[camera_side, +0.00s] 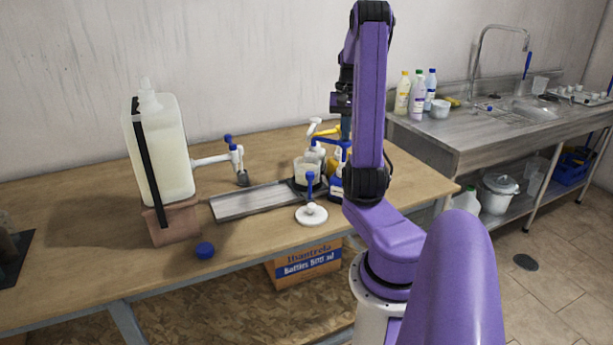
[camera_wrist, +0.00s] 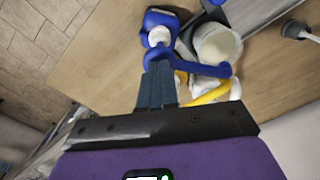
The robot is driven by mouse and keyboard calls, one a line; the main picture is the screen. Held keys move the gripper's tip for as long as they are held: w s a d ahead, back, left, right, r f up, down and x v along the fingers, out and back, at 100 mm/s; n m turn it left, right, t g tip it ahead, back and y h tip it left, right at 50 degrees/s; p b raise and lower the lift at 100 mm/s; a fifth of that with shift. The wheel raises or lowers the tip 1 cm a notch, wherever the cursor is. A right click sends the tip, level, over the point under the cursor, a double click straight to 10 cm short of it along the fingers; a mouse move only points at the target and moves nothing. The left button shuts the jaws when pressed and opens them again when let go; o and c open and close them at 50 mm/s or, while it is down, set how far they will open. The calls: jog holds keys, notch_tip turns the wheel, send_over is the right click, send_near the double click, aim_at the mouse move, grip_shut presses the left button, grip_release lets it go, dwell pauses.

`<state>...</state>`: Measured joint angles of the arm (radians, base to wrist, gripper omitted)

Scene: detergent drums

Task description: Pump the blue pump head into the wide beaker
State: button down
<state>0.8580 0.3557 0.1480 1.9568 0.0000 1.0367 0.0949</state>
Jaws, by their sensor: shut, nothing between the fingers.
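The blue pump head (camera_wrist: 205,68) is partly hidden behind my fingers in the wrist view; its spout reaches right to the edge of the wide beaker. In the side view its blue spout (camera_side: 330,141) points left. The pump's blue bottle (camera_side: 336,188) is mostly hidden by my arm. The wide beaker (camera_side: 307,172) stands left of it and holds cream-coloured liquid; it also shows in the wrist view (camera_wrist: 218,44). My gripper (camera_wrist: 158,66) is shut and empty, pointing down over the pump head (camera_side: 346,141). I cannot tell whether the fingertips touch it.
A big drum (camera_side: 165,150) with a white tap pipe (camera_side: 210,160) stands left. A metal tray (camera_side: 250,202), a white disc with a blue-topped stem (camera_side: 311,215) and a blue cap (camera_side: 205,250) lie in front.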

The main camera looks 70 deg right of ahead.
aim_at(345, 143)
jog(key=shift+a+f, duration=0.1)
jog(key=shift+f, duration=2.1)
jog(key=shift+r, duration=2.9)
jog(key=shift+f, duration=0.15)
jog(key=shift+f, duration=2.7)
jog(key=shift+r, duration=2.85)
notch_tip(345, 143, up, 6)
